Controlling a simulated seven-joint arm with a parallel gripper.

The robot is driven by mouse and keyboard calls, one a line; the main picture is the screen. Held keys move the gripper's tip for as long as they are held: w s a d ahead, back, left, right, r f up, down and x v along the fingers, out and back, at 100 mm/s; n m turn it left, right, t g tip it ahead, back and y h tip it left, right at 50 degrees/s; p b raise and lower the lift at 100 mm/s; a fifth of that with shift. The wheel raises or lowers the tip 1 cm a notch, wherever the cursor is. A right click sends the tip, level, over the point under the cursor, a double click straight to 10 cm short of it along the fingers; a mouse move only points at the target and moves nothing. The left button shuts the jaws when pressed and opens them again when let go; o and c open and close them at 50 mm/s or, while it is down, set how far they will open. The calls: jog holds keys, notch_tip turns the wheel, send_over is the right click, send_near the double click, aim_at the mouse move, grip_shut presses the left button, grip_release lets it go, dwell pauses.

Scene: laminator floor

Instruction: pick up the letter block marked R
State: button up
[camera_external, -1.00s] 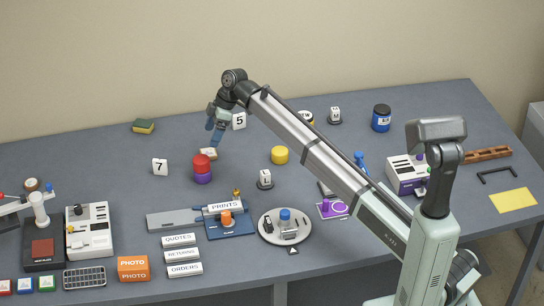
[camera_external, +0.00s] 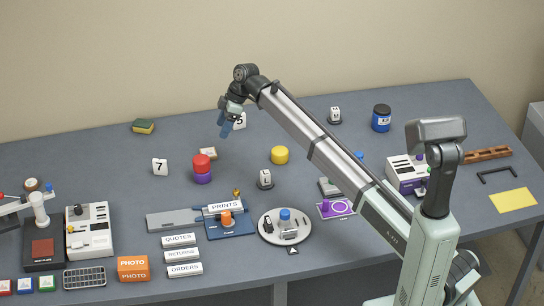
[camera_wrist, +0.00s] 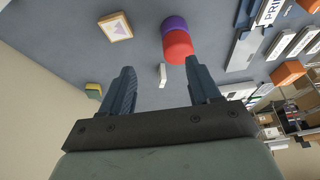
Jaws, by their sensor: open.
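No block shows a clearly readable R. In the external view a white lettered cube on a dark base (camera_external: 265,178) stands near the table's middle, and another (camera_external: 335,115) stands toward the back. My gripper (camera_external: 224,130) is open and empty above the back of the table, apart from all these blocks. Its two fingers (camera_wrist: 160,67) show spread in the wrist view, with nothing held between them.
A framed tile (camera_external: 208,153), a red cylinder on a purple one (camera_external: 202,168) and number card 7 (camera_external: 160,167) stand near below my gripper. Card 5 (camera_external: 239,121) is partly behind it. A yellow cylinder (camera_external: 279,155) stands right. Bare table lies left of card 7.

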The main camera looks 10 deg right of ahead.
jog(key=w+d+m+t+h, duration=0.1)
jog(key=w+d+m+h, duration=0.2)
jog(key=d, duration=2.5)
jog(key=s+d+f+n+g+h, duration=0.1)
jog(key=s+d+f+n+h, duration=0.15)
jog(key=s+d, duration=0.4)
jog(key=shift+n+y, duration=0.45)
jog(key=f, duration=0.7)
jog(key=shift+w+d+f, duration=0.1)
jog(key=shift+w+f, duration=0.15)
jog(key=shift+f, duration=0.05)
jog(key=shift+w+d+f, duration=0.1)
jog(key=shift+d+f, duration=0.05)
jog(key=shift+f, duration=1.2)
jog(key=shift+w+d+f, duration=0.1)
jog(key=shift+d+f, duration=0.05)
jog(key=shift+f, duration=1.15)
grip_shut()
